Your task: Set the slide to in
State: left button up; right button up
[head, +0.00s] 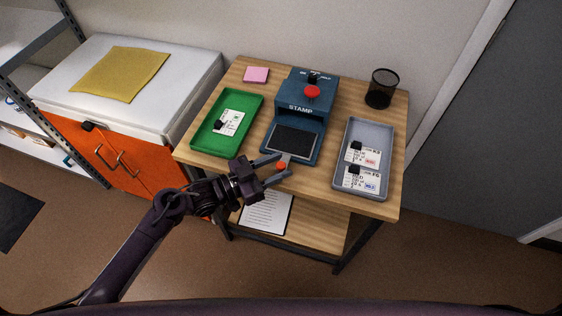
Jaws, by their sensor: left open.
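The blue stamp machine (307,98) stands at the back middle of the wooden table, with a red knob (312,92) on its front. A dark flat slide plate (293,140) lies in the blue bed in front of the housing. A small orange-red handle (281,166) sits on a short tab at the bed's front edge. My left gripper (283,165) is open at this handle, with one finger on its far side and one on its near side. I cannot tell whether either finger touches it. My right gripper is not in view.
A green tray (212,142) with a clipped card is left of the machine. A grey tray (386,140) with two clipped cards is right. A black mesh cup (380,88) and pink notes (256,74) stand at the back. A lower shelf (318,230) holds a paper sheet.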

aim_at(285, 158)
pick_arm(q)
jog(key=shift+w+d, duration=0.35)
jog(key=shift+d, duration=0.3)
grip_shut()
jog(key=shift+w+f+b, duration=0.1)
jog(key=shift+w+b, duration=0.15)
jog(key=shift+b, duration=0.05)
jog(key=w+b, duration=0.1)
jog(key=w+d, duration=0.1)
jog(key=w, duration=0.1)
jog(key=shift+w+d+b, duration=0.1)
jog(key=shift+w+b, duration=0.05)
jog(key=shift+b, duration=0.2)
grip_release()
